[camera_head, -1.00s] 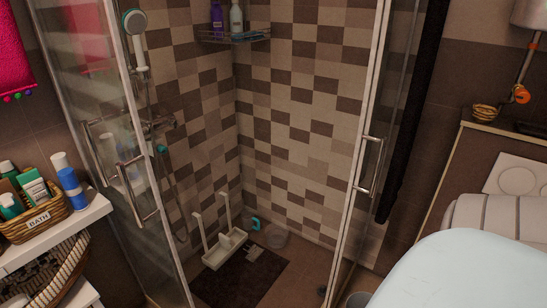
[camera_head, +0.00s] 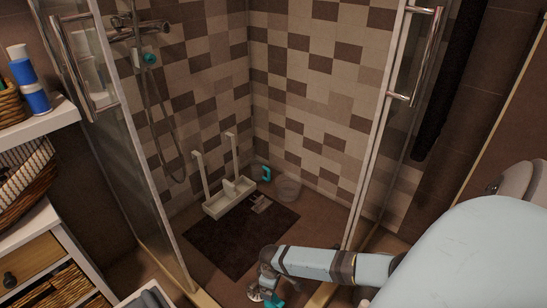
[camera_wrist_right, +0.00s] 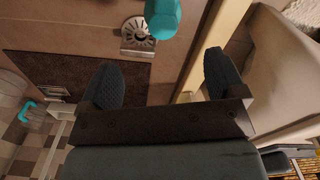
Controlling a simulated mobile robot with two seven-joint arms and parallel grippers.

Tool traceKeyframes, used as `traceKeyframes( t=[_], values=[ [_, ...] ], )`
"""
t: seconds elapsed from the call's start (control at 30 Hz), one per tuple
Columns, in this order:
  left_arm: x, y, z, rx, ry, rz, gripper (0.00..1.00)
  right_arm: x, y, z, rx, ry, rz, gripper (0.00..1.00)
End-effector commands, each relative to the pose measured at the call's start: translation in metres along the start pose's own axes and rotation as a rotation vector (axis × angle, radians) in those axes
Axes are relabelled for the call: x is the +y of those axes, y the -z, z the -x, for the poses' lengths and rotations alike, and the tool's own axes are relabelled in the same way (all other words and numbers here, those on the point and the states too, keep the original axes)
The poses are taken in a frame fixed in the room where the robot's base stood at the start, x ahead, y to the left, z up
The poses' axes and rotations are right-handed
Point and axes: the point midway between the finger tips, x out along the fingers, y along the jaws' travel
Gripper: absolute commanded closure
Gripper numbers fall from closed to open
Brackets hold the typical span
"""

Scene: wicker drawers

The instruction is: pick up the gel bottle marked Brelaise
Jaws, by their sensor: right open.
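No label reading Brelaise can be made out in these views. A turquoise object (camera_wrist_right: 163,17), perhaps a bottle, is at the top of the right wrist view, ahead of my right gripper (camera_wrist_right: 163,78); its turquoise colour also shows at the bottom of the head view (camera_head: 277,301). My right gripper is open, with nothing between its dark fingers. In the head view my right arm reaches in low from the right. A blue and white bottle (camera_head: 33,92) stands on the white shelf at the left. My left gripper is not in view.
A glass door (camera_head: 125,140) stands at the left of the shower, and another glass panel at the right. A dark mat (camera_head: 230,245), a white rack (camera_head: 228,203) and a clear tub (camera_head: 288,188) are on the shower floor. A metal drain (camera_wrist_right: 138,33) lies beside the turquoise object.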

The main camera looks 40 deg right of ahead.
Motion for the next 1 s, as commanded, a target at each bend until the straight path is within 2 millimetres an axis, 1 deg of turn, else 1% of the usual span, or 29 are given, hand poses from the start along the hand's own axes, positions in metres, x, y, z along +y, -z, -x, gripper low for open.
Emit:
traceKeyframes(
  t=[0.03, 0.17, 0.3, 0.47, 0.6, 0.8, 0.9, 1.0],
  values=[
    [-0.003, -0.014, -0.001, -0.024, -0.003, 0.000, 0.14, -0.001, 0.000, -0.017, 0.000, 0.001, -0.001, 0.11],
    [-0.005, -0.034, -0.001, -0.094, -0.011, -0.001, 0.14, -0.001, 0.000, -0.043, 0.000, 0.001, -0.001, 0.11],
    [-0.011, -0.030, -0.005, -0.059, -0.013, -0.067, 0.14, -0.001, 0.001, -0.061, 0.001, 0.000, 0.000, 0.11],
    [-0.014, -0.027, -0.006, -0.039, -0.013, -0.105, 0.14, -0.001, 0.001, -0.069, 0.002, 0.000, 0.001, 0.11],
    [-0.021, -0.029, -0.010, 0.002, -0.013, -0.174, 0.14, -0.003, 0.003, -0.087, 0.002, 0.000, 0.001, 0.11],
    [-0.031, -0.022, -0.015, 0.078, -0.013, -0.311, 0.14, -0.004, 0.005, -0.113, 0.002, 0.000, 0.000, 0.11],
    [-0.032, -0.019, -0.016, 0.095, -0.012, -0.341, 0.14, -0.004, 0.005, -0.118, 0.003, 0.000, 0.000, 0.11],
    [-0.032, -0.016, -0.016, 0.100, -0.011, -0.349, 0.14, -0.004, 0.005, -0.118, 0.003, 0.000, 0.001, 0.11]
  ],
)
